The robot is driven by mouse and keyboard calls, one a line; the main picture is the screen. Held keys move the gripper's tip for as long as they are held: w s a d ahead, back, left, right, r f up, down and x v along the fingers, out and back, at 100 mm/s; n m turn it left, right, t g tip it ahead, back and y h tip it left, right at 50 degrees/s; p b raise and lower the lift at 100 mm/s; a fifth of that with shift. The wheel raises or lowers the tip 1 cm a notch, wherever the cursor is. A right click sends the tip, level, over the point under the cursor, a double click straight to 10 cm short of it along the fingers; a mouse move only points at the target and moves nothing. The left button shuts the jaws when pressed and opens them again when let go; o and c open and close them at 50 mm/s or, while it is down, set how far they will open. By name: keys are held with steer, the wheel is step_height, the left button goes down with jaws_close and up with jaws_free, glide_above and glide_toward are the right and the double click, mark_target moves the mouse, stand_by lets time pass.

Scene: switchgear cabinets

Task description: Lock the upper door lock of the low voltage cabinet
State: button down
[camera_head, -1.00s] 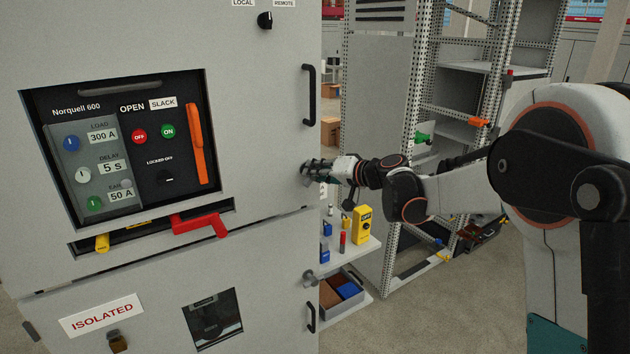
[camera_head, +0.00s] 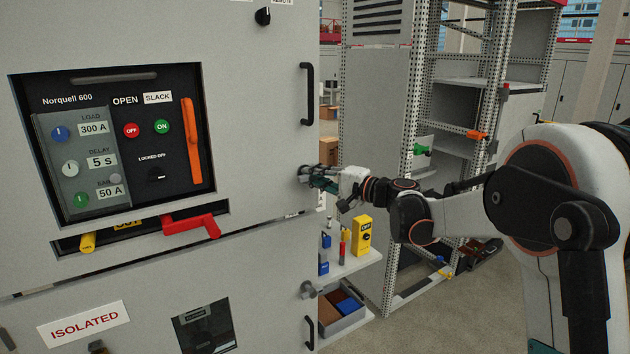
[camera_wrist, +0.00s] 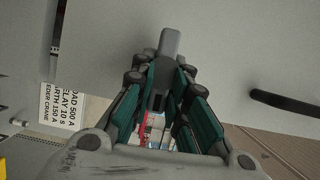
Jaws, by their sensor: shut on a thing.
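The low voltage cabinet (camera_head: 255,120) fills the left of the head view, with its upper door closed as far as I can see. The upper door lock (camera_head: 302,172) is a small grey knob at the door's right edge, below the black upper handle (camera_head: 307,94). My gripper (camera_head: 313,176) is at this lock, coming from the right, with its fingers shut on it. In the wrist view a grey lock piece (camera_wrist: 169,43) sticks out beyond the dark green-padded fingers (camera_wrist: 160,82). The fingers hide much of the lock, so its exact turn is hard to tell.
A lower lock (camera_head: 308,289) and lower handle (camera_head: 309,333) sit on the lower door. A red lever (camera_head: 190,225) juts out below the Norquell panel. A shelf with a yellow box (camera_head: 362,236) and a perforated rack (camera_head: 402,150) stand right of the cabinet.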

stand_by(0.4)
steer(key=c, duration=1.6)
jaws_free()
steer(key=shift+o, duration=0.2)
steer(key=shift+d, duration=0.1)
steer(key=v, duration=1.2)
steer(key=shift+f, duration=0.2)
